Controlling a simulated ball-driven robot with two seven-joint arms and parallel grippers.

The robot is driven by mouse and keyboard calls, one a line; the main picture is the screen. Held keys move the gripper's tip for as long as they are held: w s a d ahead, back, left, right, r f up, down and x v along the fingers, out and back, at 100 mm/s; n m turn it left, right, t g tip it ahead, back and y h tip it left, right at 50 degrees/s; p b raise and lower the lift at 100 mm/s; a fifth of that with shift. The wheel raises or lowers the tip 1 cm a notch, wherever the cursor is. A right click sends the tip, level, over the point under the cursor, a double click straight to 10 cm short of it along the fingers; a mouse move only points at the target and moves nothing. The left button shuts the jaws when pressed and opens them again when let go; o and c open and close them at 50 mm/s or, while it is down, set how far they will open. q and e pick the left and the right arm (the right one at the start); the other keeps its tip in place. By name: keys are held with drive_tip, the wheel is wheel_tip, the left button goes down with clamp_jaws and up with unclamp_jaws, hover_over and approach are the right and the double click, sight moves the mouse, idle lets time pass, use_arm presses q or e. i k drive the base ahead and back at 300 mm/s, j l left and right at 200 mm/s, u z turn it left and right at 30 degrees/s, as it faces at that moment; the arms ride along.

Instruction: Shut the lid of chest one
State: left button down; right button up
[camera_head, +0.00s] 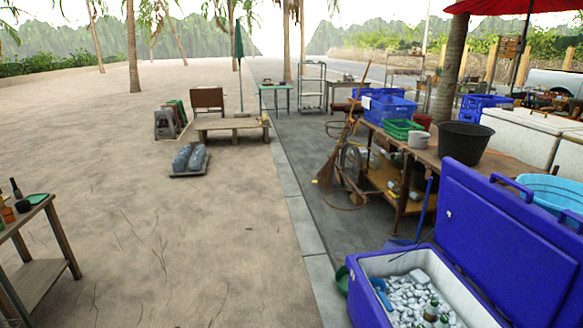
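A blue chest (355,291) stands at the lower right, its near end cut off by the bottom edge of the frame. Its lid (505,235) is open and tilted up along the right side. White ice (405,296) fills the inside, with green bottles (431,309) lying among it. I see no label telling which chest is chest one. Neither of my grippers is in view.
A wooden workbench (400,205) with a black bucket (464,142) stands beyond the blue chest. White chests (520,135) stand at the right, near a light blue basin (550,190). A small table (37,268) is at the left.

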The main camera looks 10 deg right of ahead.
sight(527, 261)
drive_tip(key=i+z, duration=0.1)
drive_tip(key=i, duration=0.6)
drive_tip(key=i+j, duration=0.15)
drive_tip(key=i, duration=0.55)
drive_tip(key=i+j+z, duration=0.15)
drive_tip(key=i, duration=0.55)
drive_tip(key=i+z, duration=0.3)
drive_tip(key=z, duration=0.15)
drive_tip(key=i+j+z, duration=0.25)
drive_tip(key=z, duration=0.2)
drive_tip(key=i+j+z, duration=0.3)
drive_tip(key=z, duration=0.15)
drive_tip(key=i+j+z, duration=0.25)
drive_tip(key=j+z, duration=0.15)
drive_tip(key=i+j+z, duration=0.15)
drive_tip(key=j+z, duration=0.3)
